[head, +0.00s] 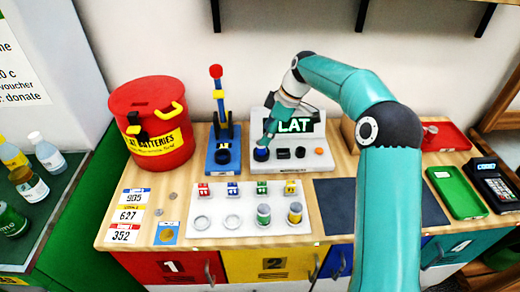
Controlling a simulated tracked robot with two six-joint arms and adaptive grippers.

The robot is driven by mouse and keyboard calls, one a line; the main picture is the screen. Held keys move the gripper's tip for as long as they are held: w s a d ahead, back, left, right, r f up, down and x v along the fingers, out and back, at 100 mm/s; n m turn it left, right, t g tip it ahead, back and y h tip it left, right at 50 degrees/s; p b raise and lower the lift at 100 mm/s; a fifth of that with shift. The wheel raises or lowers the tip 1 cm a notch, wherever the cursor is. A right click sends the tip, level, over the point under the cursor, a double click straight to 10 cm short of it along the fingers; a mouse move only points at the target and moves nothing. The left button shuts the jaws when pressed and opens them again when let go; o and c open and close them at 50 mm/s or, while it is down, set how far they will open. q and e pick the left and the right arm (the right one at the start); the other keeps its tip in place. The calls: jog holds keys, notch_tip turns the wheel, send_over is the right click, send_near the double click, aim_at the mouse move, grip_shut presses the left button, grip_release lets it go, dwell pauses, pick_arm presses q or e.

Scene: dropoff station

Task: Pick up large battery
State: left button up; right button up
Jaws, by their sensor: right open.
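Two upright cylindrical batteries stand in round places of a white tray (250,222) on the wooden counter. One is a grey-green battery (264,215), and to its right is a battery with a yellowish band (295,213). I cannot tell by size which is the large one. My right arm reaches over the counter from the lower right. My right gripper (268,132) is open in front of the sign of a white panel, just above its blue knob, behind and apart from both batteries. Its fingertips are small and partly hard to make out. My left gripper is not in view.
A red battery bin (151,148) stands at the left, beside a blue stand with a red-topped lever (219,120). A dark mat (335,205) lies right of the tray, partly behind my arm. A green tray (456,192) and a card terminal (493,184) are at the right.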

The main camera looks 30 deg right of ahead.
aim_at(261, 150)
jog(key=p+x, duration=0.1)
jog(key=x, duration=0.4)
jog(key=shift+a, duration=0.1)
jog(key=shift+c, duration=0.2)
jog(key=c, duration=1.1)
grip_shut()
jog(key=shift+r, duration=0.25)
